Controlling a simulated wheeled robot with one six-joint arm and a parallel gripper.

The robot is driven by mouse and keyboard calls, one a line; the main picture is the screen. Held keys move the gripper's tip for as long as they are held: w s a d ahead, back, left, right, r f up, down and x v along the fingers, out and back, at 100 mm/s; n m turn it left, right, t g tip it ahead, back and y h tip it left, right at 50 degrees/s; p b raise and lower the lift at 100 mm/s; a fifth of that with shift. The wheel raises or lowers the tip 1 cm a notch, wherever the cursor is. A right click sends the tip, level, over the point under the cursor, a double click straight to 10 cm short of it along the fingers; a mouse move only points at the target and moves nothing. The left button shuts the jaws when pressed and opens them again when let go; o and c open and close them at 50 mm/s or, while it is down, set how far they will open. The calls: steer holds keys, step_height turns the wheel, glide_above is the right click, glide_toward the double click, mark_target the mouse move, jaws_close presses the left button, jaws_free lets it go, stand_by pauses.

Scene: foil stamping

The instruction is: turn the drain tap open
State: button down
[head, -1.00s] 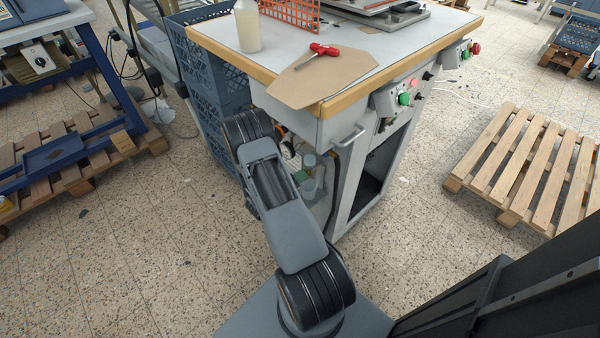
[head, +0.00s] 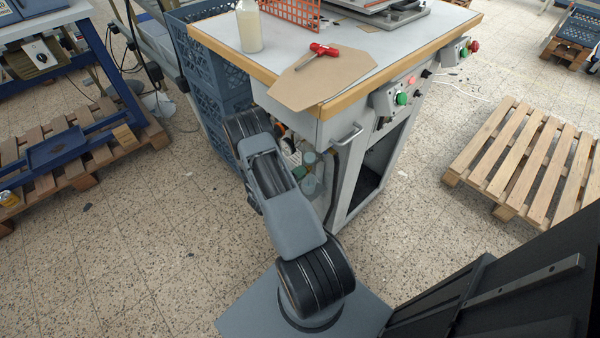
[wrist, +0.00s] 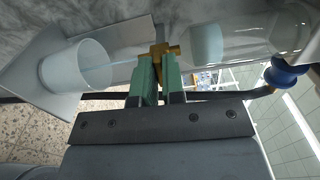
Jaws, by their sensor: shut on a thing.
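The brass drain tap (wrist: 166,50) is at the top middle of the wrist view, between a clear bowl (wrist: 207,42) on its right and a translucent cup (wrist: 78,66) on its left. My gripper (wrist: 160,68) has its two green fingers closed at the tap, one on each side of its handle, most of which they hide. A thin pale streak, which looks like liquid, runs from the tap side into the cup. In the head view my gripper and the tap are hidden behind my arm, under the bench top.
A bench (head: 345,104) with a wooden edge overhangs the spot. Blue crates (head: 215,75) stand to its left. A metal handle (head: 347,135) sticks out at the bench corner. A pallet (head: 530,160) lies right; the floor between is clear.

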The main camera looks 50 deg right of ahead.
steer(key=c, duration=1.2)
jaws_free()
steer(key=a, duration=0.9)
steer(key=w+a, duration=0.1)
steer(key=a, duration=0.4)
steer(key=shift+p, duration=0.4)
steer(key=shift+d, duration=0.1)
